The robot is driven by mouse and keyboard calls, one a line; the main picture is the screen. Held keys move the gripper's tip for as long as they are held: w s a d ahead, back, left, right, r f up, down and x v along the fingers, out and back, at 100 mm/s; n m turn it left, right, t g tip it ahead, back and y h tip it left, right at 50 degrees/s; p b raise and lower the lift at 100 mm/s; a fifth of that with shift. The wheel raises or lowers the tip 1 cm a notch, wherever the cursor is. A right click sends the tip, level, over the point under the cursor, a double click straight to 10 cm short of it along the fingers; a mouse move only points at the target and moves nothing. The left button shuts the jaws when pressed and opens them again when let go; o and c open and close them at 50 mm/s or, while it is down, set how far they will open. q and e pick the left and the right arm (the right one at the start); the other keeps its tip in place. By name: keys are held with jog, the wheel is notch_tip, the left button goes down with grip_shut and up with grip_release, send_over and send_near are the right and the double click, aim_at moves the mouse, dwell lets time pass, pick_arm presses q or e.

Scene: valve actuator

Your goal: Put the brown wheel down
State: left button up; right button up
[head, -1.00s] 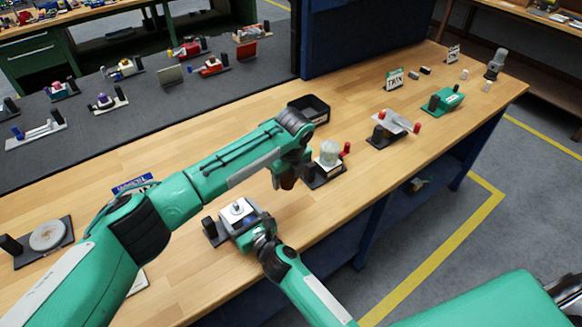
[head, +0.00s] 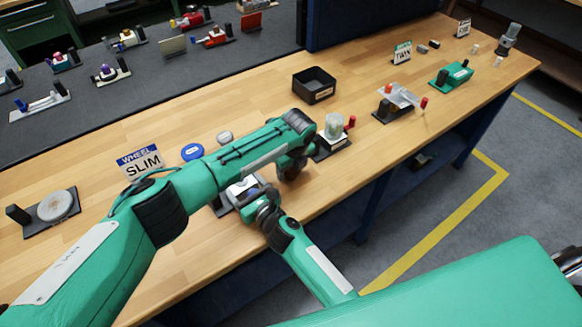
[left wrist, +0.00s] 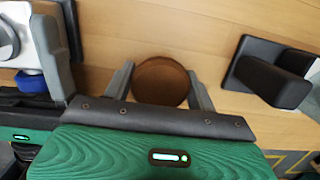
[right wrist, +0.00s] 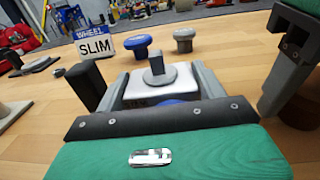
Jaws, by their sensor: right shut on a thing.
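The brown wheel (left wrist: 160,82) is a round brown disc seen from above in the left wrist view. It is between the two fingers of my left gripper (left wrist: 160,92), low over the wooden table; whether it touches the table is hard to tell. The left fingers stand apart on either side of it. In the head view my left gripper (head: 290,168) hides the wheel. My right gripper (right wrist: 158,85) is shut on a pale block with a grey stem on top (right wrist: 157,72), with blue below it. This block also shows in the head view (head: 240,190).
A WHEEL SLIM sign (head: 140,163), a blue wheel (head: 192,152) and a grey wheel (head: 225,137) stand behind my left arm. A black bin (head: 314,86) and a glass-domed fixture (head: 334,128) are to the right.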

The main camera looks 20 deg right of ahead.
aim_at(294, 170)
pick_arm(q)
jog(key=o, duration=0.3)
jog(key=r, duration=0.4)
jog(key=s+r, duration=0.1)
jog(key=r, duration=0.7)
jog(key=shift+s+d+r, duration=0.15)
jog(key=shift+s+d, duration=0.15)
jog(key=shift+s, duration=0.1)
pick_arm(e)
jog(key=o, duration=1.4)
